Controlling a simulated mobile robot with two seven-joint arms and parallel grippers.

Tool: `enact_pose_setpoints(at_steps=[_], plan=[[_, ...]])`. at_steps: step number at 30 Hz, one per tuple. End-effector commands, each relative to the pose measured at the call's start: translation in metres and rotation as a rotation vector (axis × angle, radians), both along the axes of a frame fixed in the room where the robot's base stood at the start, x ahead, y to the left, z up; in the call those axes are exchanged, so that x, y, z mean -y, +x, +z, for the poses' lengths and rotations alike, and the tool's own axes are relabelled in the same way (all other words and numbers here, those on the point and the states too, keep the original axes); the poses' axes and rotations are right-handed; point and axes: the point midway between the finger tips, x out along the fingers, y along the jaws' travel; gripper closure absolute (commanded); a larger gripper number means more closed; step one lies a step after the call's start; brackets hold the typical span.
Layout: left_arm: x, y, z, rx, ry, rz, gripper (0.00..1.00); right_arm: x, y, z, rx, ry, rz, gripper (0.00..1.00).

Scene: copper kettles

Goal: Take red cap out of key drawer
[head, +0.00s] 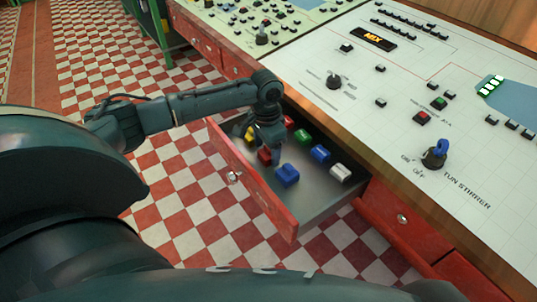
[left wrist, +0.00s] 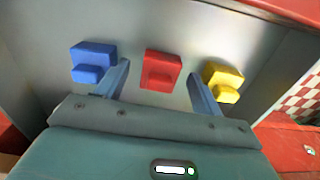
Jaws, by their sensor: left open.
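The key drawer (head: 254,180) is pulled open and holds several coloured caps. One red cap (head: 265,156) is in the row near the drawer front, partly hidden by my left gripper (head: 268,146). In the left wrist view this red cap (left wrist: 161,71) lies between a blue cap (left wrist: 92,63) and a yellow cap (left wrist: 222,82). The open fingers of my left gripper (left wrist: 160,80) appear on either side of the red cap, with nothing held. Whether they touch it, I cannot tell. Another red cap (head: 289,122) is in the far row. My right gripper is not in view.
A green cap (head: 302,136), a second blue cap (head: 320,153) and a white cap (head: 341,172) lie in the drawer's other row. The control panel (head: 400,130) with a blue key switch (head: 436,153) overhangs the drawer's right side. The checkered floor beyond the drawer is clear.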

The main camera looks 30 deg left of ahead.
Motion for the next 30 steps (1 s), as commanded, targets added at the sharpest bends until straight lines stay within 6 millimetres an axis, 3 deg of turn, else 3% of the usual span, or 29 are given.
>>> enact_pose_setpoints(at_steps=[3, 11, 30], plan=[[-0.0011, -0.0014, -0.0143, -0.002, 0.002, 0.001, 0.33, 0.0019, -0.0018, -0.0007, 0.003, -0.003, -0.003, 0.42], [-0.0011, -0.0014, -0.0167, -0.001, 0.002, 0.0, 0.33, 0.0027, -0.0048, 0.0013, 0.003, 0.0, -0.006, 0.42], [-0.0013, -0.0014, -0.0162, -0.001, 0.002, 0.0, 0.8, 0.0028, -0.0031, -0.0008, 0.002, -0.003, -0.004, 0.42]])
